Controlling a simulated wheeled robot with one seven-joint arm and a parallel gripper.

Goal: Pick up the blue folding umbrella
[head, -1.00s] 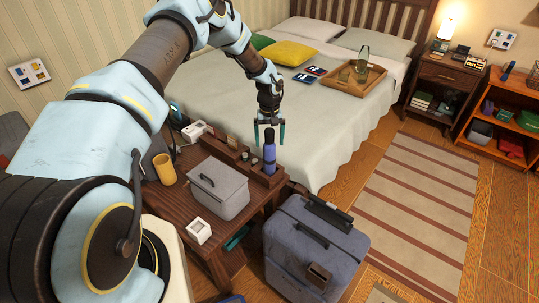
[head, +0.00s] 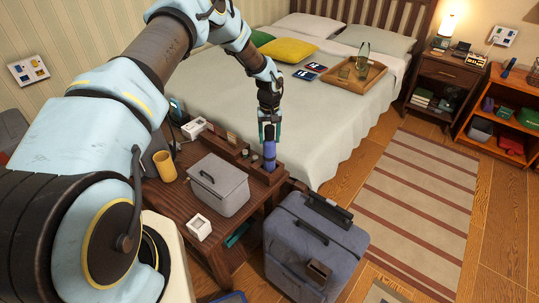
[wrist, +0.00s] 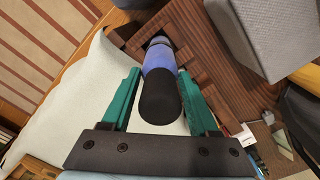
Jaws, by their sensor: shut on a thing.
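The blue folding umbrella (head: 269,157) stands upright in a slot of the dark wooden organizer (head: 226,147) on the brown side table (head: 164,203). In the wrist view the umbrella (wrist: 160,58) shows its black handle end toward the camera and its blue body beyond. My gripper (head: 269,139) is over the umbrella, pointing down, and is shut on its upper part. In the wrist view its green fingers (wrist: 160,82) lie on either side of the umbrella. The umbrella's lower end is hidden in the organizer.
A blue-grey suitcase (head: 312,250) stands close in front. The bed (head: 235,88) lies behind. The striped rug (head: 418,200) is clear.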

